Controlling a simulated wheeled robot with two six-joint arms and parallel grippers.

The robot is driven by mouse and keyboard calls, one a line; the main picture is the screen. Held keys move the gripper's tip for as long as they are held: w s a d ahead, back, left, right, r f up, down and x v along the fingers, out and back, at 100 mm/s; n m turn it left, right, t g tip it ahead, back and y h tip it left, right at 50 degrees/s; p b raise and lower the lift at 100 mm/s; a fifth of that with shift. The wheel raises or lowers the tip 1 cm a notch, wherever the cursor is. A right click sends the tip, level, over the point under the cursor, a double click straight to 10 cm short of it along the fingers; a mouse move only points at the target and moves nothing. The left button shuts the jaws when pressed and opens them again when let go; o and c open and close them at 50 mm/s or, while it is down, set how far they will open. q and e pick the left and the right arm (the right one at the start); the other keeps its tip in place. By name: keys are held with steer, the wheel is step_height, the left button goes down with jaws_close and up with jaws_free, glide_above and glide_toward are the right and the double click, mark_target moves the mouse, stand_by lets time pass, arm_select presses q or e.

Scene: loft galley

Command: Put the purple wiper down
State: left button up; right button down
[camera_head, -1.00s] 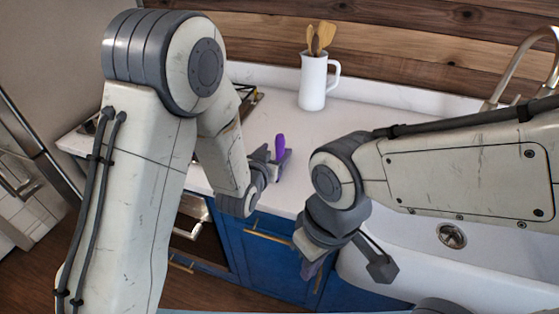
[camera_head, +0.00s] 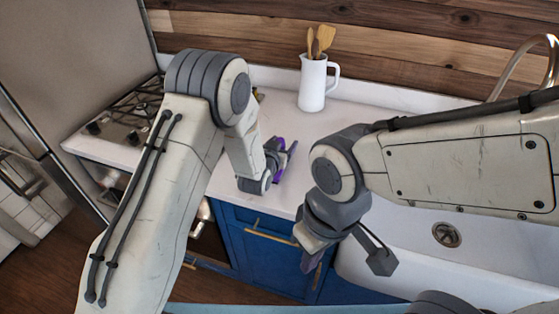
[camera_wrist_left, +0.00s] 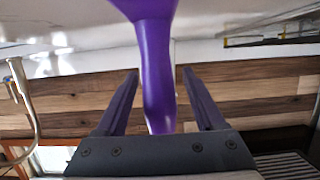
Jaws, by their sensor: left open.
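The purple wiper (camera_head: 279,144) is at the countertop in the head view, partly hidden by my left gripper (camera_head: 284,160). In the left wrist view the wiper's purple handle (camera_wrist_left: 156,70) runs down between the two fingers of my left gripper (camera_wrist_left: 162,85). A gap shows on each side of the handle, so the gripper is open around it and not clamped. The wiper's wider end is cut off at the top of that view. My right gripper (camera_head: 346,258) is open and empty, with its fingers apart, in front of the counter edge.
The white countertop (camera_head: 225,205) is clear around the wiper. A white jug (camera_head: 312,85) with wooden utensils stands behind it. A hob (camera_head: 130,112) is at the left, and a white sink (camera_head: 400,275) with a tap is at the right.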

arm_select(q)
jaws_close()
stand_by(1.3)
